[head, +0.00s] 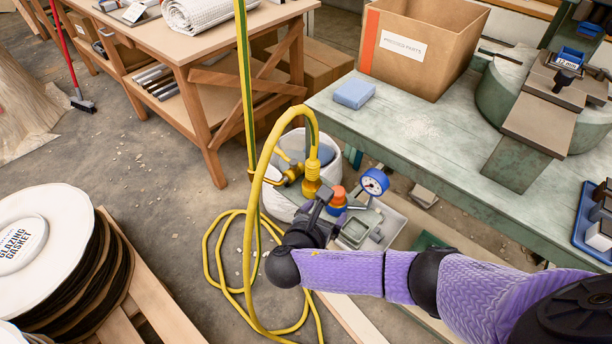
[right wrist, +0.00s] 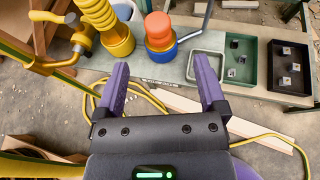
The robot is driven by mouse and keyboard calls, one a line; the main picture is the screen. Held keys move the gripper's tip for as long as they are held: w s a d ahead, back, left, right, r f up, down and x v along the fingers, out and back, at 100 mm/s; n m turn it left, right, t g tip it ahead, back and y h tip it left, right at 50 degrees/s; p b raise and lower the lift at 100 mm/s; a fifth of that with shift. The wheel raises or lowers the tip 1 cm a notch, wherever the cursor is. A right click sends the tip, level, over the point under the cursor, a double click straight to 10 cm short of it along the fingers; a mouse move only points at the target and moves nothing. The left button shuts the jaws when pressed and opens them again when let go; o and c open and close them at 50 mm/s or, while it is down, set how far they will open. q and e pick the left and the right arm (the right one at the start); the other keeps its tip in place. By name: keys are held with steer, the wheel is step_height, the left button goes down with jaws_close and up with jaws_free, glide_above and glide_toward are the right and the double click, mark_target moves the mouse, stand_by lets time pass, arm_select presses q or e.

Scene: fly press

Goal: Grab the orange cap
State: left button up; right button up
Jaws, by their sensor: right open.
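The orange cap (head: 338,194) sits on a blue base, near the middle of the head view and left of a round blue gauge. In the right wrist view the orange cap (right wrist: 158,25) stands upright past my fingertips, roughly centred between them. My right gripper (right wrist: 160,80) is open with its two purple fingers spread wide and nothing between them. In the head view my right gripper (head: 317,217) is dark, just below and left of the cap, and partly hides the area around it. My left gripper is in neither view.
A yellow hose with a brass fitting (right wrist: 116,42) stands close left of the cap. A green bench (head: 440,150) carries a cardboard box (head: 422,45) and a blue block (head: 354,93).

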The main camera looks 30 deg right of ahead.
mark_target(339, 189)
steer(key=b+x, duration=0.6)
steer(key=x, duration=0.3)
steer(key=shift+w+f+b, duration=0.1)
steer(key=shift+w+b, duration=0.05)
steer(key=shift+b, duration=0.15)
steer(key=shift+w+d, duration=0.1)
steer(key=shift+d, duration=0.05)
steer(key=shift+r, duration=0.25)
steer(key=c, duration=0.7)
jaws_close()
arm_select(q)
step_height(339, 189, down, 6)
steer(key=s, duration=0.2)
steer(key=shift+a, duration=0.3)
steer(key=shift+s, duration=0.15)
arm_select(e)
steer(key=shift+r, duration=0.1)
